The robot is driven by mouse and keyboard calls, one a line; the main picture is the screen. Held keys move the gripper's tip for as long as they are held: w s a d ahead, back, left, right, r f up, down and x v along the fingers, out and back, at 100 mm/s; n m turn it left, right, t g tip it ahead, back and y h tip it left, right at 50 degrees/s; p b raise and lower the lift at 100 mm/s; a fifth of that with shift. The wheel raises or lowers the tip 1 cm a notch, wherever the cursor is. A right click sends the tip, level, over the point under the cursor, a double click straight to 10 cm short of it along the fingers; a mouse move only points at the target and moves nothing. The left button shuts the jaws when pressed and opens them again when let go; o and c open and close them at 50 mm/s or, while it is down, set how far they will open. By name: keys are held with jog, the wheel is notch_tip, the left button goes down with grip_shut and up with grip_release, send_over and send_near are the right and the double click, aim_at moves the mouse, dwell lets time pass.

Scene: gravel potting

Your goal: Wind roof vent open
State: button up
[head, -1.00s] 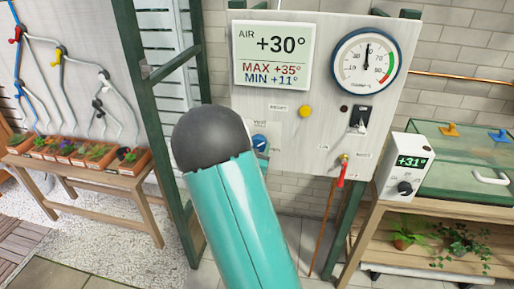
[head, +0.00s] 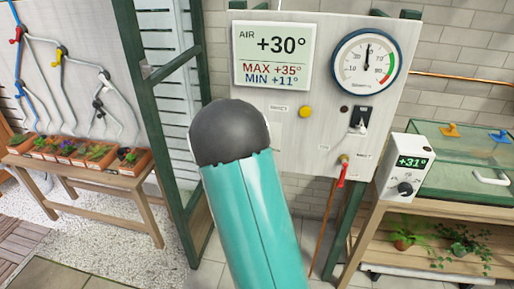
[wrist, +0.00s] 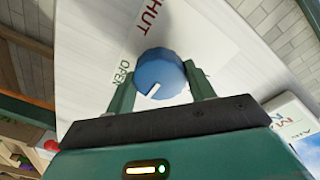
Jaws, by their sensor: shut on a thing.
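A round blue knob (wrist: 160,74) with a short white pointer line shows in the wrist view, on a pale panel. The words SHUT (wrist: 148,14) and OPEN (wrist: 125,72) are printed beside it. The pointer is on the knob's lower part, towards the lower left. My gripper (wrist: 158,85) has one finger on each side of the knob and is shut on it. In the head view my teal arm hides the knob and gripper. The roof vent itself cannot be made out.
The panel (head: 290,140) carries an AIR display (head: 272,57) reading +30°, a round dial (head: 365,62), a yellow button (head: 305,112), a black switch (head: 359,120) and a red-handled valve (head: 343,172). A glass-topped case (head: 465,160) stands at right, potted plants (head: 75,153) at left.

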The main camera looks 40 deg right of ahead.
dwell(0.4)
jog(key=o, duration=1)
jog(key=v, duration=1.3)
jog(key=shift+s+a, duration=0.25)
jog(key=shift+a, duration=0.1)
